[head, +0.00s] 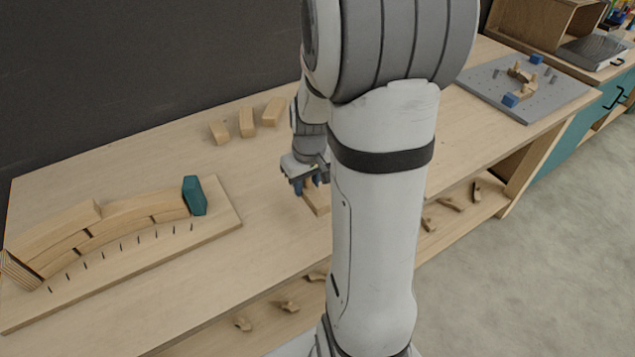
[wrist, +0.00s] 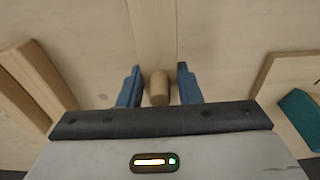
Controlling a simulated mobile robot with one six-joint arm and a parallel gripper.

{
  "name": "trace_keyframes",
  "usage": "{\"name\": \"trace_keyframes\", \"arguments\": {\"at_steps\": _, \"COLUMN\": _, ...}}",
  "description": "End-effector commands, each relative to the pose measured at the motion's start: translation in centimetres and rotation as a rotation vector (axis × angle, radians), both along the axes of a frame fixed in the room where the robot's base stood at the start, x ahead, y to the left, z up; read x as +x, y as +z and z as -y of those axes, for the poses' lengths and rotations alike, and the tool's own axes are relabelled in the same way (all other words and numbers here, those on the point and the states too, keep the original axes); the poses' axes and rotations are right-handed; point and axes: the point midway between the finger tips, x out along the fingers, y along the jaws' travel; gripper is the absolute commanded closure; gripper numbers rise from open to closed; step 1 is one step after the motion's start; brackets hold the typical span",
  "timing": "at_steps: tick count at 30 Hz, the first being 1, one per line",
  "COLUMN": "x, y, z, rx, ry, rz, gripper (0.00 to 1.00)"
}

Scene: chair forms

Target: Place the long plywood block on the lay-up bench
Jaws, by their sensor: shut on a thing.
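My gripper (head: 308,185) is low over the lay-up bench (head: 265,215), in the middle of the head view. Its blue fingers (wrist: 159,86) are on either side of a short round wooden peg (wrist: 159,88). The long plywood block (wrist: 152,35) is a pale strip running from the peg to the top of the wrist view. In the head view a part of this block (head: 318,203) shows below the fingers, and my arm hides the rest. I cannot tell if the block touches the bench top.
A curved wooden lay-up with a teal end block (head: 194,196) stands on a board (head: 228,222) at left. Several small wood blocks (head: 247,122) stand at the back. A grey pegged plate (head: 540,100) lies at right. Bench top between board and gripper is clear.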

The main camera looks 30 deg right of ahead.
Motion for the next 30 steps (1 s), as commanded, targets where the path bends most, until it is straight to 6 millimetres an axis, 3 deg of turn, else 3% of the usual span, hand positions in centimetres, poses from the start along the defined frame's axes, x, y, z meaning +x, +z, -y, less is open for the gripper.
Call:
{"name": "trace_keyframes", "arguments": {"at_steps": 10, "x": 0.1, "y": -4.1, "z": -0.6, "rx": 0.000, "ry": 0.016, "rz": -0.001, "gripper": 0.93}}
{"name": "trace_keyframes", "arguments": {"at_steps": 22, "x": 0.2, "y": -4.8, "z": -0.6, "rx": -0.001, "ry": 0.018, "rz": 0.001, "gripper": 0.93}}
{"name": "trace_keyframes", "arguments": {"at_steps": 23, "x": 0.2, "y": -4.8, "z": -0.7, "rx": 0.000, "ry": 0.018, "rz": 0.001, "gripper": 0.68}}
{"name": "trace_keyframes", "arguments": {"at_steps": 30, "x": 0.2, "y": -4.6, "z": -0.7, "rx": 0.000, "ry": 0.019, "rz": 0.000, "gripper": 0.48}}
